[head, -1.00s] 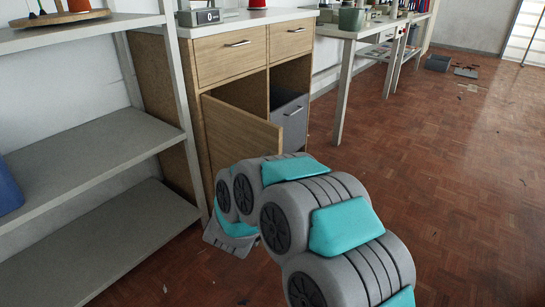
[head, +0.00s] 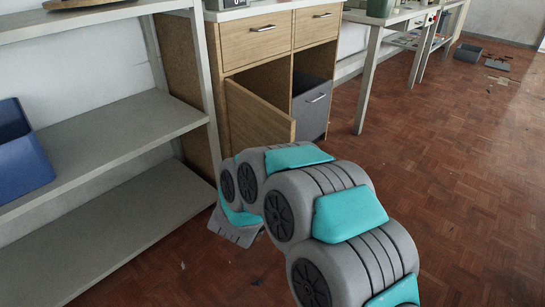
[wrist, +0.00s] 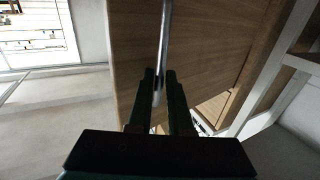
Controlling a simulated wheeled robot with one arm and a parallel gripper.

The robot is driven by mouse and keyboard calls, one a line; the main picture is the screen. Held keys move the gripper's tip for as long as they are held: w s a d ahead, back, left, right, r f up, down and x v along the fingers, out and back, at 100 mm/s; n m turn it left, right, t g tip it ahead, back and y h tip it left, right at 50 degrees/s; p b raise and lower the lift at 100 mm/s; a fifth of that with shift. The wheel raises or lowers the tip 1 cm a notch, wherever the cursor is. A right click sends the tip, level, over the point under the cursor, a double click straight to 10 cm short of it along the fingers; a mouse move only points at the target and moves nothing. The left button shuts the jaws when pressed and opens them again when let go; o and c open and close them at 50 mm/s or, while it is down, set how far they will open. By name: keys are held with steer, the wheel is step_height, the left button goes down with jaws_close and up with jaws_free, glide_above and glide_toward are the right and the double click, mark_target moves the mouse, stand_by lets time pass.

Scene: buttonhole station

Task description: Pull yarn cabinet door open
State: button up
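The wooden yarn cabinet door (head: 258,115) stands ajar in the head view, swung out from the lower left of the cabinet (head: 245,58). A dark opening shows behind it. In the wrist view the door face (wrist: 205,35) fills the middle, with a metal bar handle (wrist: 164,40) running down it. My gripper's two dark fingers (wrist: 159,78) lie one on each side of the bar, close against it, and appear shut on it. In the head view my arm hides the door's lower part and handle.
A grey shelf unit (head: 110,130) with a blue bin (head: 18,150) stands close left of the door. A grey drawer or bin (head: 312,105) sits in the cabinet's right side. A table (head: 385,20) stands beyond. The parquet floor (head: 450,190) at right is clear.

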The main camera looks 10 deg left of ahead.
steer(key=shift+o, duration=0.2)
steer(key=shift+s, duration=0.1)
steer(key=s, duration=0.7)
steer(key=shift+s+a, duration=0.3)
steer(key=shift+a, duration=0.1)
